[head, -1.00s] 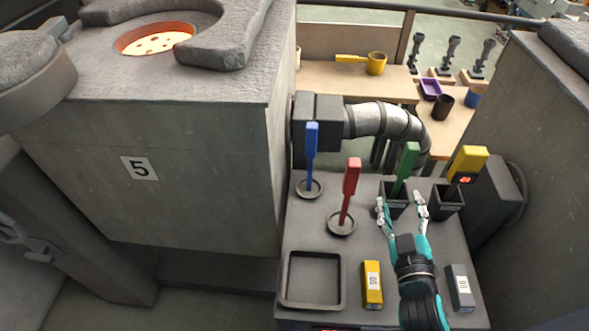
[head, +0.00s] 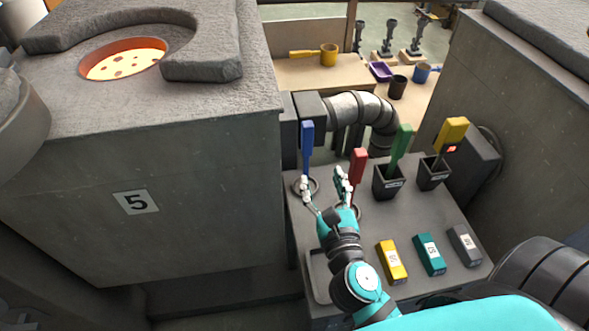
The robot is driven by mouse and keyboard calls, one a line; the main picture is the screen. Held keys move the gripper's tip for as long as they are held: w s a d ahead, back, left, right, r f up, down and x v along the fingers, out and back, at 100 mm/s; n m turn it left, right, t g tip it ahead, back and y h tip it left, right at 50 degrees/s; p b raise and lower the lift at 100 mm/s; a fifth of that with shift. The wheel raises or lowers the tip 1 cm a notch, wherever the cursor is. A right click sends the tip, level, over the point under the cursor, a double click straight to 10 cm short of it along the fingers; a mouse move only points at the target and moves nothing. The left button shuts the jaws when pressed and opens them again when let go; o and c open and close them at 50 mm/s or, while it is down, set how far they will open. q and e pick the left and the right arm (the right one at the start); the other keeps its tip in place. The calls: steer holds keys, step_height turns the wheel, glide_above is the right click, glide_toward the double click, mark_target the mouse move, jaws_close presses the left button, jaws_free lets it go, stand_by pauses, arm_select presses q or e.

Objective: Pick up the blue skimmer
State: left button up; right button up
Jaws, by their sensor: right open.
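The blue skimmer (head: 307,138) stands upright, handle up, with its lower end at a round ring holder (head: 316,184) at the back left of the grey stand. My right gripper (head: 323,184) is open and empty, its fingers pointing toward the back of the stand. Its left fingertip overlaps the skimmer's lower end and the ring in the picture; I cannot tell whether they touch. Its right finger is between the blue skimmer and the red skimmer (head: 358,166), and partly covers the red one's ring. My left gripper is not in view.
Green (head: 402,141) and yellow (head: 452,130) tools stand in dark holders (head: 388,185) to the right. Yellow (head: 392,262), teal (head: 430,255) and grey (head: 464,245) blocks lie at the front. My arm partly hides a tray (head: 317,262). Furnace block 5 (head: 200,150) borders the left.

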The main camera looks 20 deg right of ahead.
mark_target(308, 137)
steer(key=p+x, duration=0.2)
steer(key=x, duration=0.8)
steer(key=shift+w+p, duration=0.1)
steer(key=shift+p, duration=0.3)
steer(key=p+x, duration=0.1)
steer(key=x, duration=0.4)
steer(key=shift+w+d+f, duration=0.1)
steer(key=shift+w+d, duration=0.05)
steer(key=shift+w+d+f, duration=0.1)
steer(key=shift+w, duration=0.2)
steer(key=shift+s, duration=0.1)
steer(key=shift+c, duration=0.4)
steer(key=shift+c, duration=1.1)
jaws_close()
